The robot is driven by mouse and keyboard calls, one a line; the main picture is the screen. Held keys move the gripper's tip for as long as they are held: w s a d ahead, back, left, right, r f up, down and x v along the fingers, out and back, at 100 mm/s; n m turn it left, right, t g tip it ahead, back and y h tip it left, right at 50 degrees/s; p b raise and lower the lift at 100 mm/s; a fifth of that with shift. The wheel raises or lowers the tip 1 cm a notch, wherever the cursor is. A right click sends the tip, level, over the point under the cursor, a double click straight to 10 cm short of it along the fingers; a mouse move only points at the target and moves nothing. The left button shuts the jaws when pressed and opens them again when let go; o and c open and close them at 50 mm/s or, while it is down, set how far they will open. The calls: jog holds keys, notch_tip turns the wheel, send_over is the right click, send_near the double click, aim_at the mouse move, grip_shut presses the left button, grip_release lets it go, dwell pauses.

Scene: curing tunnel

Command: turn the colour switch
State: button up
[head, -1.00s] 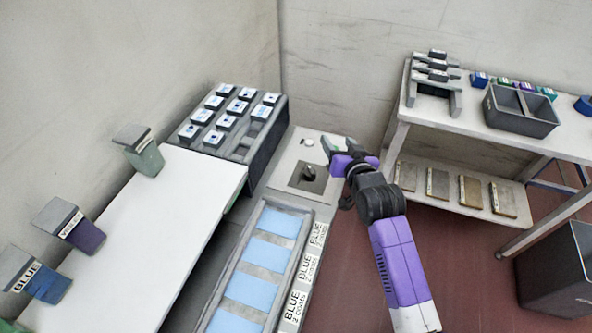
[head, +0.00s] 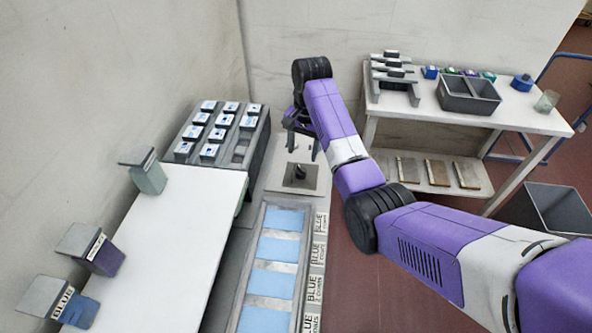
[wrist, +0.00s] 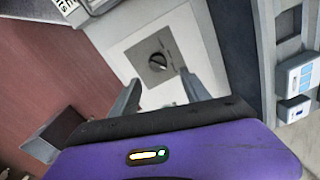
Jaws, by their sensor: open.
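The colour switch is a black knob (head: 300,171) on a dark square plate (head: 293,183) set in a pale panel, at the far end of the long tray of blue panels. In the wrist view the knob (wrist: 157,61) stands beyond the fingertips, roughly between them. My gripper (head: 302,150) is open and empty, above the panel and just behind the knob in the head view. In the wrist view its two grey fingers (wrist: 158,88) stand apart and do not touch the knob.
A rack of label-topped blocks (head: 212,158) stands left of the panel. A white table (head: 165,245) carries green, purple and blue containers along its left side. A shelf table (head: 425,112) with a divided grey bin (head: 468,108) stands at the right.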

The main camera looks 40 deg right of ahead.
aim_at(302, 169)
jog(key=shift+s+a+f, duration=0.1)
jog(key=shift+s+a, duration=0.05)
jog(key=shift+s, duration=0.1)
jog(key=shift+w+f+p, duration=0.15)
jog(key=shift+f+p, duration=0.1)
jog(key=shift+f, duration=1.7)
jog(key=shift+w+f+p, duration=0.1)
jog(key=shift+f+p, duration=0.15)
jog(key=shift+f, duration=1.65)
grip_shut()
